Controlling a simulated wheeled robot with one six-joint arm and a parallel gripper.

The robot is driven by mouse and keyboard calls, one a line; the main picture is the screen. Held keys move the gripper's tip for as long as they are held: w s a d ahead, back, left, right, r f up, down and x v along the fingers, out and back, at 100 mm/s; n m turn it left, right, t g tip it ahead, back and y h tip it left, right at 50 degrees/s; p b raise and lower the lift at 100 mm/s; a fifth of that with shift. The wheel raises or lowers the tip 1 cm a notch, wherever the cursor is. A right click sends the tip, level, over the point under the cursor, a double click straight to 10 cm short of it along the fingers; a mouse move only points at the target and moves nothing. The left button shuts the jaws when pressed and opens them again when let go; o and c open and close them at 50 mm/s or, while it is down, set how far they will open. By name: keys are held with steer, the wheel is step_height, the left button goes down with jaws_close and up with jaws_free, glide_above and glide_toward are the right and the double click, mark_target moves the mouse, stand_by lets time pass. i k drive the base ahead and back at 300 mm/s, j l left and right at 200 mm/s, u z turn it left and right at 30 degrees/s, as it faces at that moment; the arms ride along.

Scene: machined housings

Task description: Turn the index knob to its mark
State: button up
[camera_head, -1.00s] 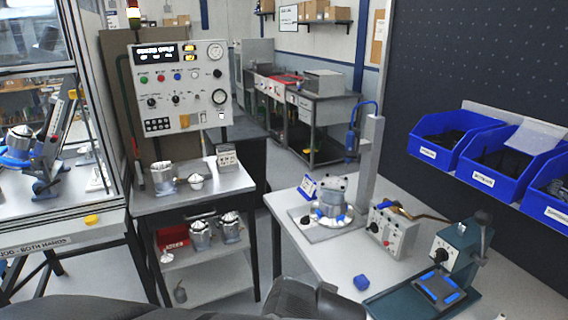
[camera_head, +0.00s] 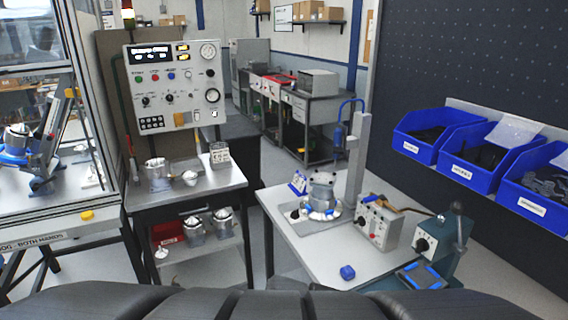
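I cannot tell which knob is the index knob; no label for it is readable. A black knob (camera_head: 422,245) sits on the pale face of the teal bench fixture at the right front of the white table. A grey control box (camera_head: 379,222) beside it carries small dark knobs, and another small dark knob (camera_head: 294,214) is by the base plate under a metal housing (camera_head: 321,188). The wall panel (camera_head: 172,85) also has several black knobs. Marks on the knobs are too small to read. My gripper is not in view.
A blue bin (camera_head: 430,135) and others hang at the right. A metal cart (camera_head: 215,186) stands at left. A dark ribbed shape fills the bottom edge.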

mark_target(295, 214)
steer(key=z, duration=0.3)
steer(key=i+j+u, duration=0.2)
steer(key=i, duration=0.3)
steer(key=i+j+u, duration=0.2)
steer(key=i, duration=0.3)
steer(key=l, duration=0.1)
